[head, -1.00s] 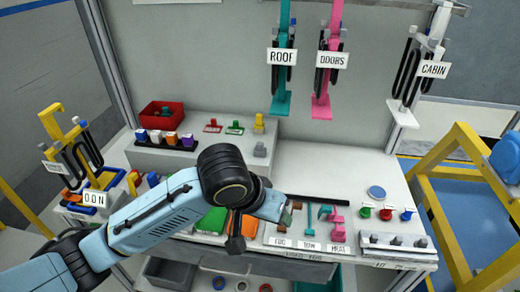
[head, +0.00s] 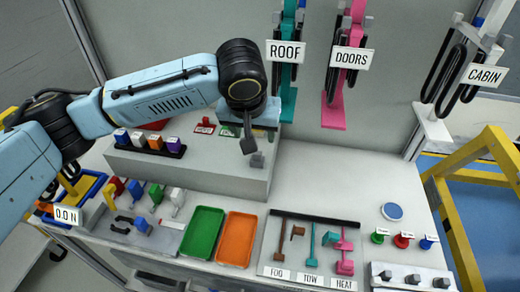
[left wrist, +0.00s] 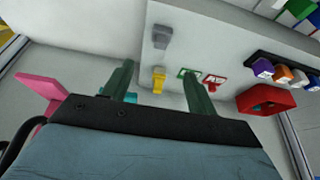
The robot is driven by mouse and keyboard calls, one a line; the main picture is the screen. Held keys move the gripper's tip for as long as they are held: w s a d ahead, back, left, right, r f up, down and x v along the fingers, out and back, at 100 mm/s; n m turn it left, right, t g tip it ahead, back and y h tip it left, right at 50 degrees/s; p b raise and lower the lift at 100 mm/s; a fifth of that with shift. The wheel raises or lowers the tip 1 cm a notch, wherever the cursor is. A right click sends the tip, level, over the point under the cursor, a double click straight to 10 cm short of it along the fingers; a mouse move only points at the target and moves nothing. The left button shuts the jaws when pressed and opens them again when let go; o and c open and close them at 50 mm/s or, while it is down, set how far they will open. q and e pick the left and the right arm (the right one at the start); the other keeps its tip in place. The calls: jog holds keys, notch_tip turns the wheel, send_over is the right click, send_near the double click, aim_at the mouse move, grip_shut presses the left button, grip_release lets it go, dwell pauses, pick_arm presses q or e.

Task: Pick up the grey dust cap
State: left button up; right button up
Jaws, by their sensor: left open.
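The grey dust cap (head: 257,160) sits on the raised light-grey shelf, near its right end, just below my left gripper (head: 249,138) in the head view. In the left wrist view, the grey dust cap (left wrist: 162,37) is upright in the picture, beyond the fingertips and apart from them. My left gripper (left wrist: 157,68) is open, with its two dark green fingers spread and nothing held. A yellow piece (left wrist: 159,80) shows in the gap between the fingers, and its contact with them cannot be told. My right gripper is in neither view.
Green and red pieces (left wrist: 214,79) and a red bin (left wrist: 266,99) share the shelf. A row of coloured blocks (head: 150,143) stands to the left. Hanging ROOF (head: 286,51) and DOORS (head: 350,58) holders rise behind. Trays and tools fill the lower table.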

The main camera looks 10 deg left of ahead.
aim_at(258, 154)
pick_arm(q)
jog(key=x, duration=0.5)
jog(key=shift+s+f+b, duration=0.15)
jog(key=shift+f+b, duration=0.25)
jog(key=shift+f, duration=0.3)
jog(key=b+x, duration=0.1)
jog(key=x, duration=0.3)
jog(key=shift+w+f, duration=0.1)
jog(key=shift+w, duration=0.1)
jog(key=shift+w+f, duration=0.2)
jog(key=shift+f, duration=0.25)
jog(key=shift+c, duration=0.7)
jog(key=c, duration=1.1)
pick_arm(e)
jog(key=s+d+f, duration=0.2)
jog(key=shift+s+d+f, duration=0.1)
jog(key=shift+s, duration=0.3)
pick_arm(q)
jog(key=shift+o, duration=0.2)
jog(key=shift+r, duration=0.1)
